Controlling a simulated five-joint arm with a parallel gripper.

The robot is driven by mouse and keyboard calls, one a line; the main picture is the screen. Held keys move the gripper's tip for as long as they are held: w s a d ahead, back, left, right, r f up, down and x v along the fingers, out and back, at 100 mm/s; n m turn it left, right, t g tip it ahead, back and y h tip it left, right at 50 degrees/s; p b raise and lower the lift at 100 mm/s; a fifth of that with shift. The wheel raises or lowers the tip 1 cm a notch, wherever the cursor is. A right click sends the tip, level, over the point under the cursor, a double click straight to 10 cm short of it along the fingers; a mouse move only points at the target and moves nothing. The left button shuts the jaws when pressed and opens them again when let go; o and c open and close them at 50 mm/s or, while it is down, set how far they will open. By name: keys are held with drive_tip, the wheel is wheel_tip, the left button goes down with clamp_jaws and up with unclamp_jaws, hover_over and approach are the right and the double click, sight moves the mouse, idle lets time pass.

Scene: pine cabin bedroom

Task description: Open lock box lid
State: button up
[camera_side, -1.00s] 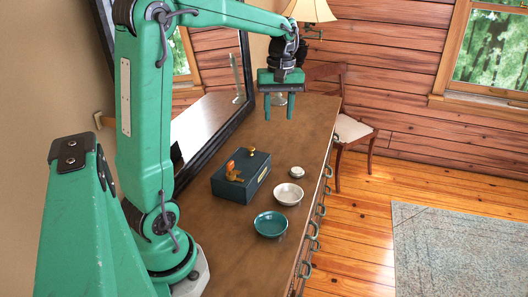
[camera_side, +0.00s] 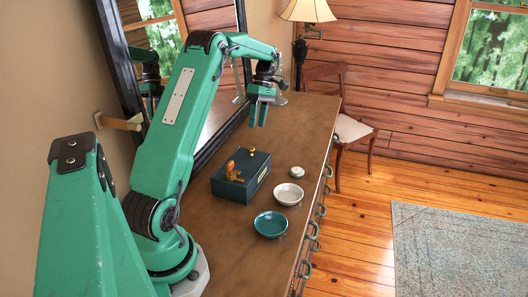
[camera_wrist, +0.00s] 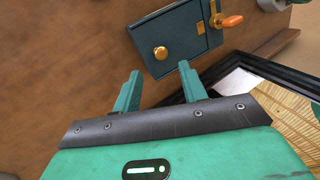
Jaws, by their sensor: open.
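The lock box (camera_side: 226,191) is dark blue-green and sits on the wooden dresser, its lid shut. A brass knob (camera_side: 252,150) stands near the lid's far edge, and an orange-handled latch (camera_side: 233,172) stands at the near side. In the wrist view the box (camera_wrist: 178,45) shows beyond the fingers, with the knob (camera_wrist: 160,53) nearer them and the orange handle (camera_wrist: 231,21) farther right. My gripper (camera_side: 258,122) is open and empty, pointing down above the dresser, beyond the box and apart from it. Its fingers also show in the wrist view (camera_wrist: 160,72).
A white bowl (camera_side: 289,195), a teal bowl (camera_side: 270,226) and a small round tin (camera_side: 295,172) stand right of the box. A black-framed mirror (camera_side: 218,128) leans along the left side. The far dresser top (camera_side: 300,122) is clear; a lamp (camera_side: 308,12) stands beyond.

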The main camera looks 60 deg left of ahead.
sight(245, 158)
drive_tip(key=shift+f, duration=0.1)
drive_tip(key=shift+x, duration=3.8)
drive_tip(key=shift+s+a, duration=0.15)
clamp_jaws()
